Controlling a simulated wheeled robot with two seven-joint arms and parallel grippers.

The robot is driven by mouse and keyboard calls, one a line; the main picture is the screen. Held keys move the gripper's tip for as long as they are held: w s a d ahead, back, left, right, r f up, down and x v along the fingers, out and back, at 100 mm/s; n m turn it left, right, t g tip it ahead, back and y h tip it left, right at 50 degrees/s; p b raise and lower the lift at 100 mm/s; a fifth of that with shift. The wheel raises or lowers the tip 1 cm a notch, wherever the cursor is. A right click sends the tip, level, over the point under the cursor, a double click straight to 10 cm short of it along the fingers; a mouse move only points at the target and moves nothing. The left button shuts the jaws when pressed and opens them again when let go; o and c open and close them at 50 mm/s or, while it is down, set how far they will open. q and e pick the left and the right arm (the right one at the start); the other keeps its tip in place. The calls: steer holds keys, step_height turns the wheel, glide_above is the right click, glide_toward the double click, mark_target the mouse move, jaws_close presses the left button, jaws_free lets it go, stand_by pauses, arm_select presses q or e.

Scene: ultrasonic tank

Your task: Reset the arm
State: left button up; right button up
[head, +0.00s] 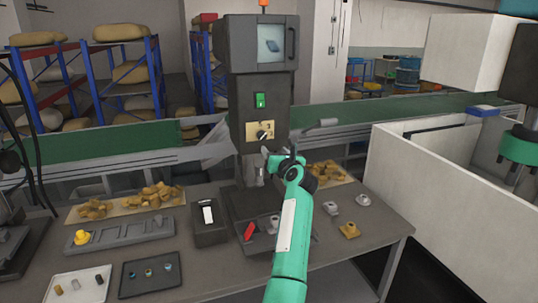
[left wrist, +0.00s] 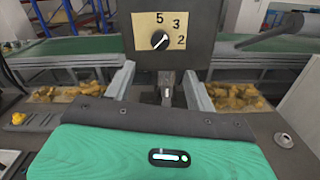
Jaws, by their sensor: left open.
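My left arm, teal, reaches up the middle of the head view. My left gripper (head: 272,160) is in front of the dark machine column (head: 240,105), just below its dial panel (head: 260,131). In the left wrist view the two grey fingers of my left gripper (left wrist: 160,85) stand apart with nothing held between them. The dial panel (left wrist: 160,31) is above them, with its pointer slanting up to the right and the figures 5, 3 and 2 around it. Whether the fingers touch the column cannot be told. My right gripper is not seen.
The grey table (head: 340,255) holds a black tray (head: 125,290), a white tray (head: 60,295), a yellow knobbed piece (head: 82,238), a black box (head: 210,235), a red-handled item (head: 249,231) and small metal parts (head: 362,200). A white-walled enclosure (head: 440,215) stands at right. A green conveyor (head: 110,145) runs behind.

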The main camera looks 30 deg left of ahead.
arm_select(q)
steer(key=shift+s+d+f, duration=0.1)
steer(key=shift+s+d, duration=0.05)
steer(key=shift+d, duration=0.15)
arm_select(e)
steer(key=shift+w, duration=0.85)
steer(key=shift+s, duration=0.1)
